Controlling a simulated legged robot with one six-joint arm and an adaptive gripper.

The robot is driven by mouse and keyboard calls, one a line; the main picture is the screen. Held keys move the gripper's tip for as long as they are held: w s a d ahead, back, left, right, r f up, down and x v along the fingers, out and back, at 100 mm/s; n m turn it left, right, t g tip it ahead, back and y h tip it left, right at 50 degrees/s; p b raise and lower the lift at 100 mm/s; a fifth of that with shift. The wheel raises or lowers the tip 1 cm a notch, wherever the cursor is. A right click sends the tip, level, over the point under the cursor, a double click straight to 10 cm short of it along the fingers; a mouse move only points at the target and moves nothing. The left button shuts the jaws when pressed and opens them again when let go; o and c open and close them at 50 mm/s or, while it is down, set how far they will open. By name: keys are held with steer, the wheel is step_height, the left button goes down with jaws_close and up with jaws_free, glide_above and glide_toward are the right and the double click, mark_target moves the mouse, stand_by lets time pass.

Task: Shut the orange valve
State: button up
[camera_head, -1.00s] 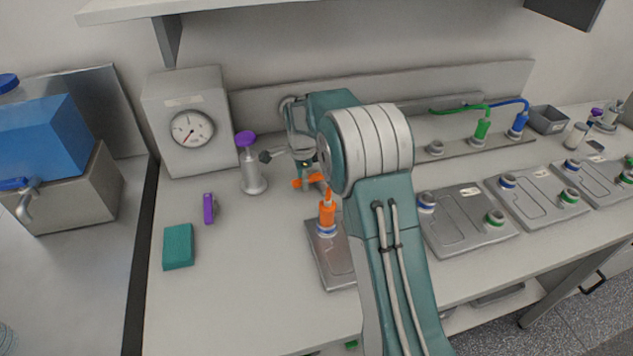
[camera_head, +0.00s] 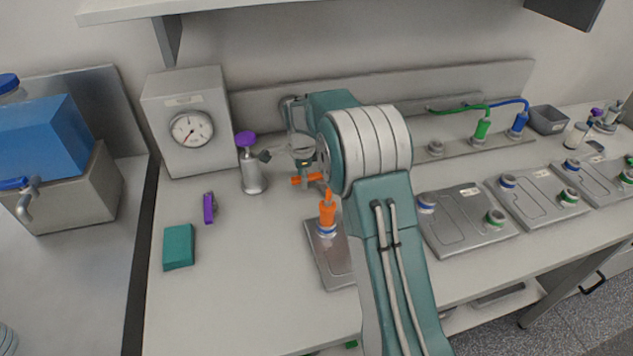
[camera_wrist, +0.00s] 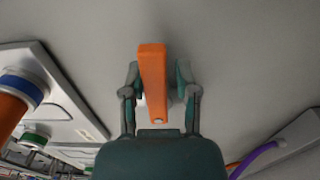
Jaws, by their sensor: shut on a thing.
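The orange valve's handle (camera_head: 308,180) shows in the head view beside my wrist, behind the orange plug; the valve's body is mostly hidden by my arm. In the wrist view, the handle (camera_wrist: 152,80) is a long orange bar standing between my two fingers. My gripper (camera_wrist: 160,85) is shut on this handle, with one finger on each side. In the head view my gripper's fingers are hard to make out beside my arm.
An orange plug (camera_head: 327,213) stands on a metal plate (camera_head: 322,262) just in front. A purple-topped valve (camera_head: 252,168) and a gauge box (camera_head: 188,120) stand to the left. A purple clip (camera_head: 209,208) and teal block (camera_head: 178,247) lie on the bench. More plates stand right.

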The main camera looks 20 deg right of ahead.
steer(key=shift+o, duration=1.2)
steer(key=shift+w+r, duration=0.15)
steer(key=shift+r, duration=1.8)
steer(key=shift+w+r, duration=0.1)
steer(key=shift+r, duration=2)
